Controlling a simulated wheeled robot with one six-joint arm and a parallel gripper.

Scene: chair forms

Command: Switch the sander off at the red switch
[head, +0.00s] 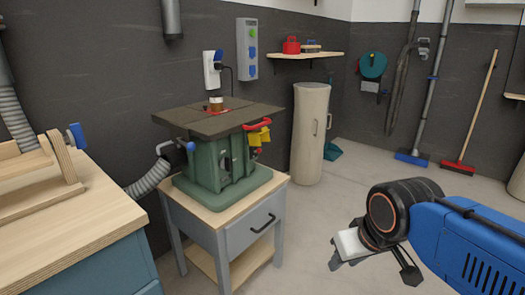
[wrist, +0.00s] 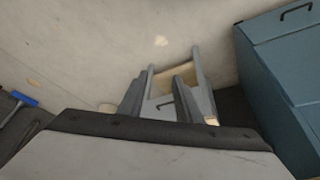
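The sander (head: 222,160) is a green machine with a dark flat top, standing on a small grey stand with a wooden top (head: 225,215) in the head view. A red bar (head: 257,125) sits at the front right edge of its top, with yellow parts below it. A small red part (head: 259,152) shows low on its right side; I cannot tell which red part is the switch. My gripper (head: 372,269) is right of the stand, in front of and apart from the sander. The wrist view does not show the sander.
A workbench (head: 100,215) with a wooden fixture stands at the left. A grey hose (head: 150,178) runs to the sander. A beige cylinder (head: 309,135) stands behind it at the right. The stand's legs show in the wrist view (wrist: 190,98), beside a blue cabinet (wrist: 285,70). Floor right of the stand is clear.

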